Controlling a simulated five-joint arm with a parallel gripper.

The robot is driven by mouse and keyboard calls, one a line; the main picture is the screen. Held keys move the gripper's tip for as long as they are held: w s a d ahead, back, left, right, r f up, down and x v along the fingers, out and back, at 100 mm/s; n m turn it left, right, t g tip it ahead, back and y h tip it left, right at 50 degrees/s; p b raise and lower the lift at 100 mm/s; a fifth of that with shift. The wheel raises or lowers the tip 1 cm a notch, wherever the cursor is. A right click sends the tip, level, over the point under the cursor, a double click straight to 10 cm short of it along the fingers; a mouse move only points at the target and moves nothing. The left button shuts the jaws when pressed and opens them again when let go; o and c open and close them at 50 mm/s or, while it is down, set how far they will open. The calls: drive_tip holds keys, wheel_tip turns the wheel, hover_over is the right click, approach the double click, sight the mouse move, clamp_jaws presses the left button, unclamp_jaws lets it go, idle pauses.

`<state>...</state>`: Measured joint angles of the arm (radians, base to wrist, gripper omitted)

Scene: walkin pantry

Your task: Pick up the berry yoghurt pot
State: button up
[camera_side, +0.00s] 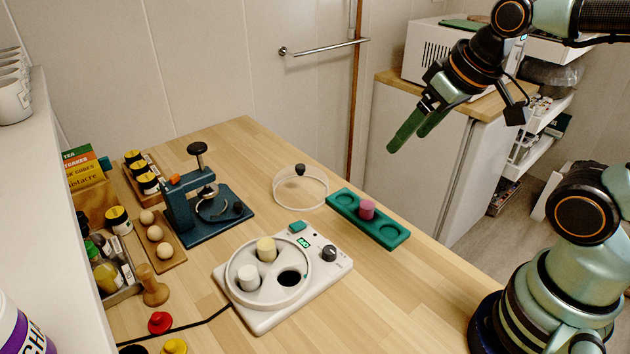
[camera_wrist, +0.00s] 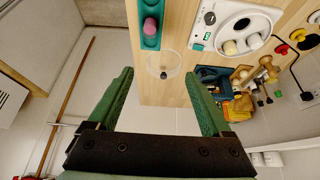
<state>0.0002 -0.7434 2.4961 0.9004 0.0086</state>
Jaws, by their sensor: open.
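The berry yoghurt pot is the small pink pot (camera_side: 367,209) standing in the middle of the green tray (camera_side: 394,234) in the side view. The wrist view also shows the pink pot (camera_wrist: 150,26) on the green tray (camera_wrist: 151,43) near the top edge. My gripper (camera_side: 418,131) is open and empty, high above the table and up to the right of the pot. In the wrist view my gripper's two green fingers (camera_wrist: 165,100) are wide apart with nothing between them.
A white yoghurt maker (camera_side: 252,308) holds a cream pot (camera_side: 266,249) and a white pot (camera_side: 248,278); one well is empty. A clear lid (camera_side: 300,190) with a black knob lies beside the tray. A blue press (camera_side: 205,212) and egg rack (camera_side: 160,243) stand left.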

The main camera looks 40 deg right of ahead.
drive_tip(key=w+d+f+m+g, duration=0.1)
drive_tip(key=w+f+m+g, duration=0.25)
drive_tip(key=w+m, duration=0.3)
drive_tip(key=m+g, duration=0.2)
drive_tip(key=m, duration=0.5)
hover_over(368, 202)
drive_tip(key=s+a, duration=0.1)
drive_tip(key=a, duration=0.1)
wheel_tip(368, 202, down, 7)
drive_tip(key=f, duration=1.2)
drive_tip(key=shift+d+f, duration=0.25)
drive_tip(key=shift+f, duration=0.05)
clamp_jaws()
drive_tip(key=shift+r, duration=0.1)
